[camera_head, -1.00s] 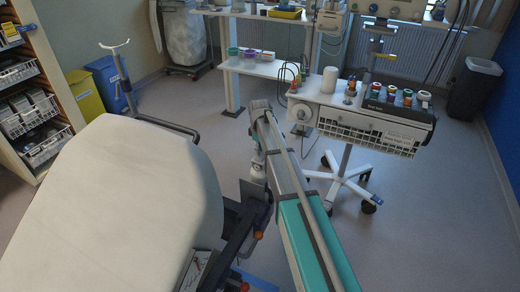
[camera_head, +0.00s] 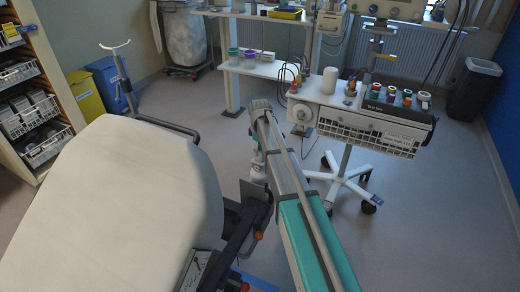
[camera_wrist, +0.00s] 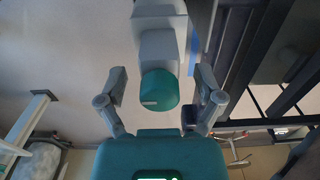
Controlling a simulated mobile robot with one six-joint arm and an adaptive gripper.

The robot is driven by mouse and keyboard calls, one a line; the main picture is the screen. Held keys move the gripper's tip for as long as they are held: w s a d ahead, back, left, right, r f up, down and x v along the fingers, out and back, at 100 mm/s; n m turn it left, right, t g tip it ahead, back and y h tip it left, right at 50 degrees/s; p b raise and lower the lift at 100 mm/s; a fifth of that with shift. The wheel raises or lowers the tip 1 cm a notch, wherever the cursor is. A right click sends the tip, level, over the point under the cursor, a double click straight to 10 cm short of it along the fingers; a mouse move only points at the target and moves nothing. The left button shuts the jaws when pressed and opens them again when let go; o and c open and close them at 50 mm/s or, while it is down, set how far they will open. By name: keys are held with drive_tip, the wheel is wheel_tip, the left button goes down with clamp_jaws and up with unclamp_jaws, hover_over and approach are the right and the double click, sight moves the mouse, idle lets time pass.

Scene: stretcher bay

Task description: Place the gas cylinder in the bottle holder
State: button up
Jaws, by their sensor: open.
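My gripper (camera_wrist: 161,88) is open in the wrist view, with its two grey fingers well apart. Past the fingers and between them in the picture is a rounded teal end piece on a pale grey body; I cannot tell whether it is part of my own arm, and no contact with the fingers shows. In the head view my arm reaches out beside the stretcher (camera_head: 125,195), and my gripper is hidden there. I cannot clearly make out the gas cylinder or the bottle holder in either view.
The stretcher's dark frame (camera_wrist: 235,60) runs close along the right of my gripper in the wrist view. A wheeled trolley (camera_head: 370,125) stands right of my arm. A table (camera_head: 265,67) is behind, with yellow (camera_head: 85,95) and dark (camera_head: 474,90) bins. Floor at right is clear.

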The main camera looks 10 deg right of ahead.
drive_tip(key=shift+r+p, duration=5.9)
drive_tip(key=shift+r, duration=0.05)
drive_tip(key=s+m, duration=1)
drive_tip(key=s, duration=1.9)
drive_tip(key=shift+m, duration=0.4)
